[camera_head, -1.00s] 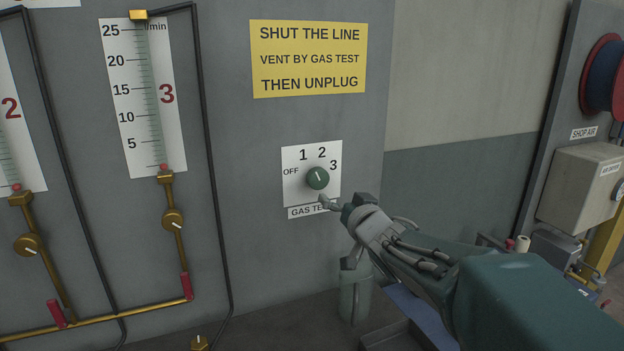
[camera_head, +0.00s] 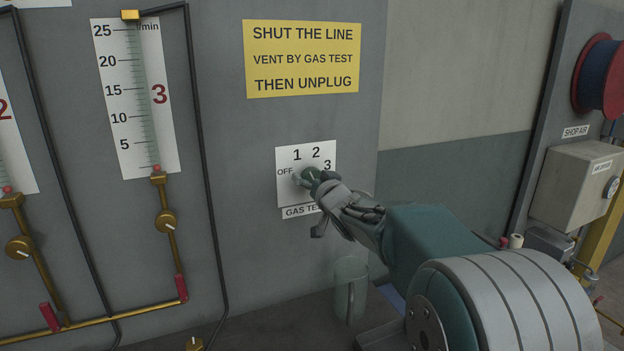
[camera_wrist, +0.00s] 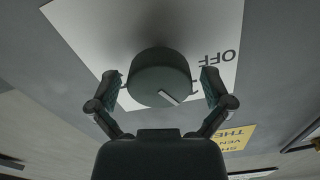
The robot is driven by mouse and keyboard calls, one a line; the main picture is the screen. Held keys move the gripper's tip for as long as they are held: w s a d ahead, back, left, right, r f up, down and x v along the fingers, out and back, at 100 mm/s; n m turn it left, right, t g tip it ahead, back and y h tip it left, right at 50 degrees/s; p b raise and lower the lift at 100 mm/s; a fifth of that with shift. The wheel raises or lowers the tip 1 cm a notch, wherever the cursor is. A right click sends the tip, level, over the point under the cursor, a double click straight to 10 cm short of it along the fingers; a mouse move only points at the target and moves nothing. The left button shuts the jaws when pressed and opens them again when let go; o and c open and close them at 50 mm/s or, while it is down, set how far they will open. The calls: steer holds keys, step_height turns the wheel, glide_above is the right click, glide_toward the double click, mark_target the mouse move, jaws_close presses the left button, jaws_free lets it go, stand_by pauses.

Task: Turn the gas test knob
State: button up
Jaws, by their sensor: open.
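The gas test knob (camera_head: 309,176) is a round dark green knob on a white plate (camera_head: 285,192) marked OFF, 1, 2 and 3, on the grey panel. In the head view my gripper (camera_head: 309,178) is at the knob and partly hides it. In the wrist view the knob (camera_wrist: 160,78) sits between the two fingers of my gripper (camera_wrist: 161,92), one finger on each side. The fingers are open, close to the knob's sides; contact is not clear. The knob's white pointer line shows in the wrist view, slanting toward the picture's lower right, away from the OFF lettering.
A yellow sign (camera_head: 302,58) is above the plate. A flow tube with a red 3 (camera_head: 137,98) and brass pipes with a valve (camera_head: 166,221) stand at left.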

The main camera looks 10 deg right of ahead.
steer(key=c, duration=1.1)
steer(key=shift+o, duration=0.2)
steer(key=shift+n, duration=0.3)
steer(key=n, duration=0.4)
steer(key=shift+n, duration=0.3)
steer(key=n, duration=0.4)
steer(key=shift+f+n, duration=0.1)
steer(key=shift+n, duration=0.2)
steer(key=o, duration=1.1)
steer(key=shift+a, duration=0.15)
steer(key=shift+c, duration=0.2)
